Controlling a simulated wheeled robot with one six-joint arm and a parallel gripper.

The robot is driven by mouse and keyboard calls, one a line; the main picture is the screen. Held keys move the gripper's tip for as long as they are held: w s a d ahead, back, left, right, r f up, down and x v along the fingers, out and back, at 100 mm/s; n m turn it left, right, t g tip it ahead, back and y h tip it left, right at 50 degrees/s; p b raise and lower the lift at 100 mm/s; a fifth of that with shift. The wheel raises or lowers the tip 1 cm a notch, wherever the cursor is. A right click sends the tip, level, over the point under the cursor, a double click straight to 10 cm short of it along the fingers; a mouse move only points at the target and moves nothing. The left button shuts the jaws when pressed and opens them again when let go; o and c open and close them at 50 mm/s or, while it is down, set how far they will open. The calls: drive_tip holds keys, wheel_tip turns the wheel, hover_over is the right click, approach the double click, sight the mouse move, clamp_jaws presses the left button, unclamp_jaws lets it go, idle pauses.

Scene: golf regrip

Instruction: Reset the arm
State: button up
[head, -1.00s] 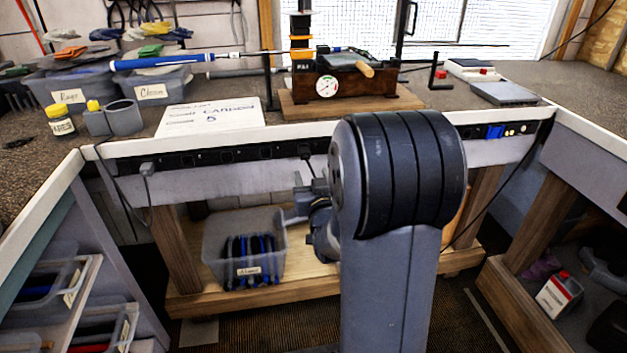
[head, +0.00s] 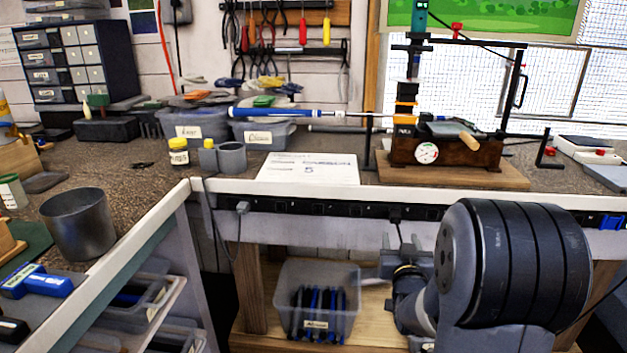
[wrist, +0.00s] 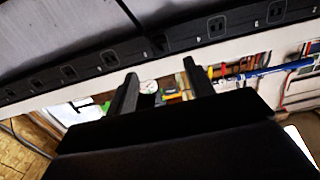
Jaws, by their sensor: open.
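My gripper (head: 372,283) is below the bench's front edge, beside the right rim of the clear bin in the head view. It is small and partly hidden by my arm there. In the wrist view my gripper (wrist: 160,84) shows two dark fingers standing apart with nothing between them. My arm is folded low at the right of the head view. A club with a blue grip (head: 290,113) lies level above the bench, its shaft running to the clamp station (head: 446,150). The blue grip also shows at the right of the wrist view (wrist: 270,71).
The bench front carries a black power strip (head: 330,208), close above my gripper. A clear bin (head: 290,275) of dark blue grips stands on the lower shelf. A white card (head: 310,168), grey cup (head: 78,225) and labelled bins (head: 190,122) sit on the benches.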

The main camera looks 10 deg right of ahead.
sight(396, 223)
drive_tip(key=x, duration=0.9)
drive_tip(key=shift+w, duration=0.1)
drive_tip(key=shift+s+a, duration=0.1)
drive_tip(key=shift+s, duration=0.3)
drive_tip(key=shift+f, duration=0.1)
drive_tip(key=v, duration=1)
drive_tip(key=x, duration=1)
drive_tip(key=shift+w, duration=0.4)
drive_tip(key=v, duration=0.1)
drive_tip(key=p+v, duration=0.1)
drive_tip(key=shift+s+r, duration=0.25)
drive_tip(key=shift+s, duration=0.15)
drive_tip(key=shift+w+p, duration=0.15)
drive_tip(key=shift+p, duration=0.85)
drive_tip(key=shift+f+p, duration=0.2)
drive_tip(key=shift+p, duration=0.1)
